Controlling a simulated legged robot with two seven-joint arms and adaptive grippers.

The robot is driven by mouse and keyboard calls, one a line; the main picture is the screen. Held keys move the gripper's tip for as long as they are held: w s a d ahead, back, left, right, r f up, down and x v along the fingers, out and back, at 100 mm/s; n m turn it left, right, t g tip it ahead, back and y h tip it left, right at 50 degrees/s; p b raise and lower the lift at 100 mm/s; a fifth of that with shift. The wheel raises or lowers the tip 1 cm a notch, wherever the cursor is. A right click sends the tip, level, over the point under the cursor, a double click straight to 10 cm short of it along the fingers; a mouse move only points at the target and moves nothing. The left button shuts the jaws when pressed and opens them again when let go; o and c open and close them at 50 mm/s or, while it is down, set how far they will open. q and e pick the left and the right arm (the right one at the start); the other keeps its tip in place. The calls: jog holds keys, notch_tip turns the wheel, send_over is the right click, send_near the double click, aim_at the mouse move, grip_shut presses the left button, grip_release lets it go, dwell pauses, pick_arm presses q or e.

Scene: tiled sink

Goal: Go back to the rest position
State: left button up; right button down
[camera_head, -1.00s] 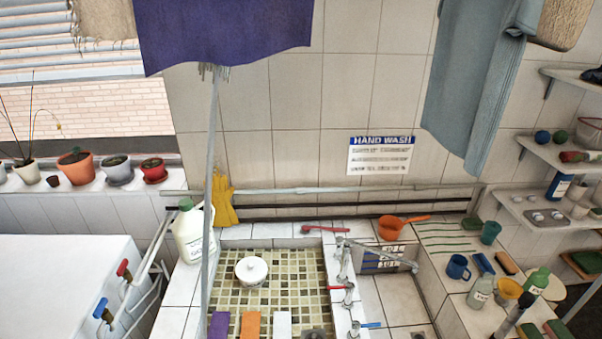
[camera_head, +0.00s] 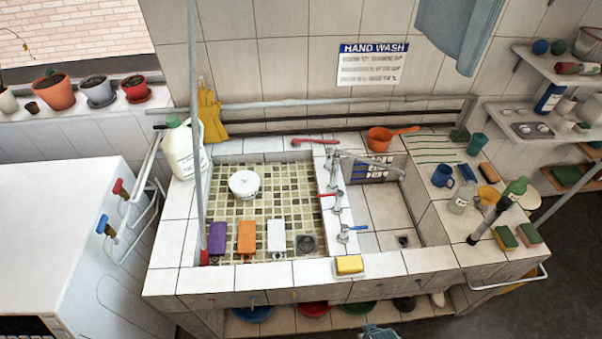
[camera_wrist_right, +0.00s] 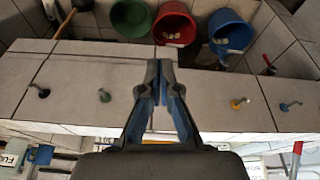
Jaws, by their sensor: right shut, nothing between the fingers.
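My right gripper (camera_wrist_right: 160,68) shows in the right wrist view with its two blue-padded fingers together and nothing between them. It hangs in front of the sink's front wall, with buckets beyond its tips. A small grey-blue piece at the bottom edge of the head view (camera_head: 380,331) appears to be the same gripper, apart from the sink. My left gripper is in neither view.
The tiled sink (camera_head: 300,274) fills the middle, with a white lidded pot (camera_head: 244,184) in its left basin. A yellow sponge (camera_head: 349,264) lies on the front rim. Blue (camera_wrist_right: 130,18), red (camera_wrist_right: 174,24) and green (camera_wrist_right: 229,32) buckets stand below. Dark floor is clear at right.

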jog(key=s+f+g+b, duration=0.1)
jog(key=s+f, duration=0.2)
jog(key=f, duration=1)
jog(key=s+f, duration=0.3)
jog(key=f, duration=0.9)
pick_arm(q)
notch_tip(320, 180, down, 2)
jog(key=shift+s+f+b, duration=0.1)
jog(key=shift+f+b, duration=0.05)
jog(key=shift+b, duration=0.5)
pick_arm(e)
jog(key=s+d+f+g, duration=0.1)
jog(key=s+d+f, duration=0.2)
jog(key=s+f, duration=0.9)
jog(key=s, duration=0.3)
jog(key=shift+d, duration=0.15)
jog(key=shift+f, duration=0.1)
